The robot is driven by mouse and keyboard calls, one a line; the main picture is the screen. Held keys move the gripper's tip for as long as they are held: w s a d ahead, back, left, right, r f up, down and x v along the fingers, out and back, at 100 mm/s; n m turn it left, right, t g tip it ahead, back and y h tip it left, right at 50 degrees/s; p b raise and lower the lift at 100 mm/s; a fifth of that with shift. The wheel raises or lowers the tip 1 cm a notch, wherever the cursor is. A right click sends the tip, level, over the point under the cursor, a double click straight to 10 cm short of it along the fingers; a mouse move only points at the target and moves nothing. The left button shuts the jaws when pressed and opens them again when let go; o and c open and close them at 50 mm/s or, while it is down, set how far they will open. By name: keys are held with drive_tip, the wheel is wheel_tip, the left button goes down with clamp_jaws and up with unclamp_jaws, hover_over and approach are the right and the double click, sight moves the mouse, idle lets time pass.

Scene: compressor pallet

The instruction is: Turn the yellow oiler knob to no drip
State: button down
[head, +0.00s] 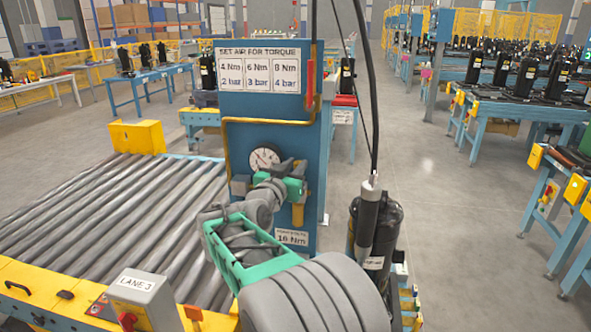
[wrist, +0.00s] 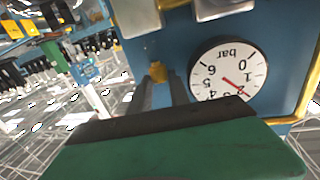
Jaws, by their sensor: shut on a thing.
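The yellow oiler knob (wrist: 157,71) shows in the wrist view as a small yellow piece between the far ends of my gripper's two grey fingers. My gripper (wrist: 161,88) is shut on it, though the fingers hide most of the knob. In the head view my gripper (head: 293,170) reaches the blue panel (head: 270,127), just right of and below the round gauge. I cannot make out the knob there behind the gripper. The knob's setting and any drip are not visible.
The pressure gauge (head: 264,159) is close beside my gripper; it appears upside down in the wrist view (wrist: 222,70). A torque sign (head: 258,66) tops the panel. A roller conveyor (head: 110,215) lies left. A black compressor (head: 380,235) stands right, below a hanging tool (head: 367,215).

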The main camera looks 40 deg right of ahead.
drive_tip(key=c, duration=1.5)
unclamp_jaws()
drive_tip(key=b+v, duration=0.2)
drive_tip(key=v, duration=0.5)
drive_tip(key=shift+s+a, duration=0.15)
drive_tip(key=shift+a, duration=0.2)
